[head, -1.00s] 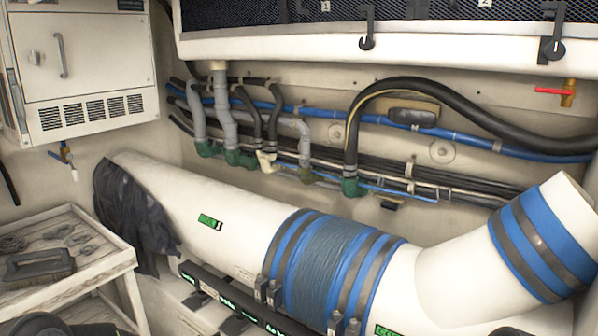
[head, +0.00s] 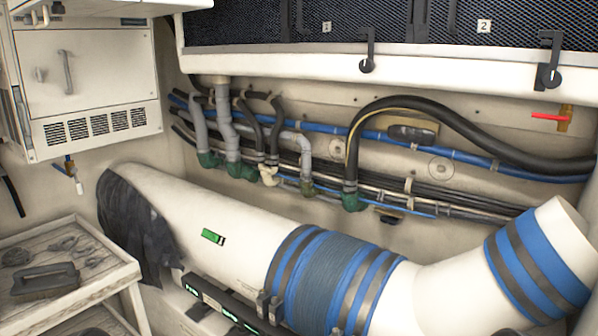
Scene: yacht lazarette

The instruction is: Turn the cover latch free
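Two black latches hang on the front of the mesh-covered locker along the top. The left latch (head: 368,62) is a thin upright bar with a round knob at its lower end, below the panel marked 1. The right latch (head: 547,74) has a wider body and a round knob with a pale mark, below and right of the label 2. Both overlap the white lower rim. I cannot tell which one the task means. Neither of my grippers is in view.
A white cabinet (head: 88,85) with a handle hangs at upper left. A large white pipe (head: 190,215) with a blue-banded sleeve (head: 325,277) crosses below the locker. Hoses run along the wall. A red-handled valve (head: 551,116) sits at right. A cart (head: 110,262) holds tools at lower left.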

